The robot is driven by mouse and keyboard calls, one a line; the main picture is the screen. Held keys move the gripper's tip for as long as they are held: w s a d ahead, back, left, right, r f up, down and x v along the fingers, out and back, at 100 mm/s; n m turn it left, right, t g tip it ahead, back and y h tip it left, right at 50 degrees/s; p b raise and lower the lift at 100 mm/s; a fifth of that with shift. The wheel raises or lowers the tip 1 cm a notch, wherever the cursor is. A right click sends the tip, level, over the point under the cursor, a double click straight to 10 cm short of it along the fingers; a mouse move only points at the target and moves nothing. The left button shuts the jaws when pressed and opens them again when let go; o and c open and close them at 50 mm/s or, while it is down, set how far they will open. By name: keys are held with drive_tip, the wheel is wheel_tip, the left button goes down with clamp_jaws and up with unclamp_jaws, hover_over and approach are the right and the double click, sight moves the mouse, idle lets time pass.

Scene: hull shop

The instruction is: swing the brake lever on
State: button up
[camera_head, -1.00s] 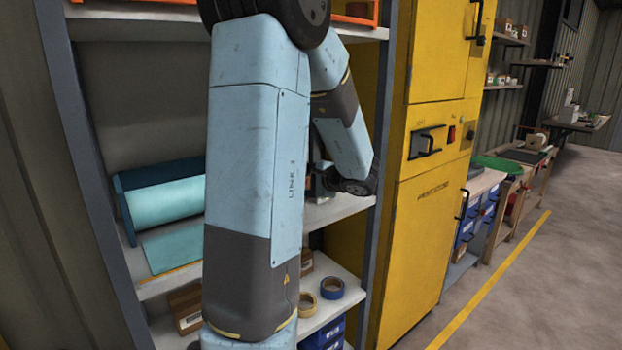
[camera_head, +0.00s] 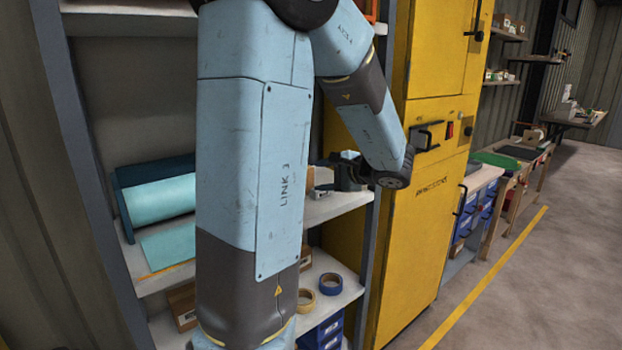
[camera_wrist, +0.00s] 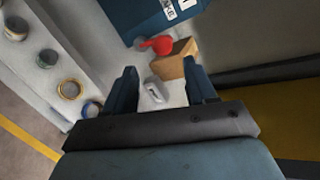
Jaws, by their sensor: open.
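In the wrist view a red-knobbed lever (camera_wrist: 158,44) stands at the lower edge of a blue box (camera_wrist: 150,14), which bears a white label partly cut off by the frame. I take this as the brake lever; its exact angle is hard to tell. My gripper (camera_wrist: 162,88) is open and empty, with its two dark fingers pointing towards the lever, which lies beyond the fingertips. In the head view my gripper (camera_head: 330,174) is by the middle shelf, partly hidden by my arm. The lever is not visible there.
A brown carton (camera_wrist: 178,60) stands right beside the lever. A small grey object (camera_wrist: 153,90) shows between the fingers. Tape rolls (camera_head: 331,284) lie on the lower shelf. A shelf upright (camera_head: 375,215) and a yellow cabinet (camera_head: 425,220) stand to the right.

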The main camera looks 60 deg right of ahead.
drive_tip(key=v, duration=0.4)
drive_tip(key=shift+s+a+r, duration=0.1)
drive_tip(key=shift+s, duration=0.25)
drive_tip(key=w+a+n+g+y, duration=0.2)
drive_tip(key=w+a+n+y, duration=0.25)
drive_tip(key=w+a, duration=0.5)
drive_tip(key=w+a+n+g+y, duration=0.3)
drive_tip(key=w+a+n, duration=0.3)
drive_tip(key=a, duration=0.6)
drive_tip(key=s+a+r+n+g+h, duration=0.2)
drive_tip(key=a+n+h, duration=0.2)
drive_tip(key=a+n, duration=1)
drive_tip(key=shift+a+r+g, duration=0.25)
drive_tip(key=shift+a+g, duration=0.15)
drive_tip(key=shift+a, duration=4.4)
drive_tip(key=shift+s, duration=0.15)
drive_tip(key=shift+c, duration=0.5)
